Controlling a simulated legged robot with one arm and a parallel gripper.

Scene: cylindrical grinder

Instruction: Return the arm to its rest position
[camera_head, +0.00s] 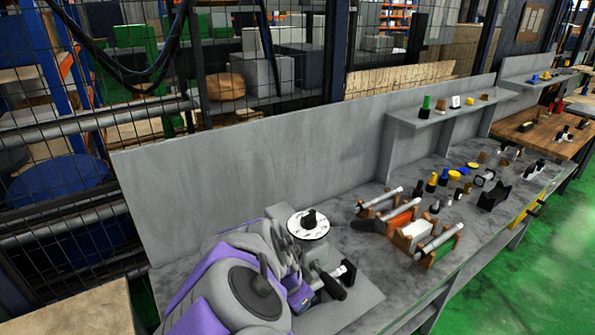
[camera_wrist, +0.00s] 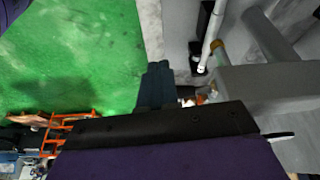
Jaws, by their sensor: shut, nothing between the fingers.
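My arm, purple and grey, fills the lower left of the head view, close over the near end of the grey bench (camera_head: 365,265). My gripper (camera_wrist: 156,80) shows in the wrist view as dark fingers held together, with nothing between them. The fingers point up the picture, over the border between green floor and grey bench. In the head view I cannot make out the fingertips. A light grey machine (camera_head: 352,306) with a black handle sits on the bench beside my arm, partly hidden by it. A white disc with a black knob (camera_head: 308,222) is just behind.
Wooden racks with metal bars (camera_head: 415,232) stand mid-bench, with several small bottles and parts beyond. A grey back panel (camera_head: 250,165) and a raised shelf (camera_head: 440,113) line the back. Wire fencing (camera_head: 60,140) is at the left. Green floor (camera_head: 530,280) at the right is clear.

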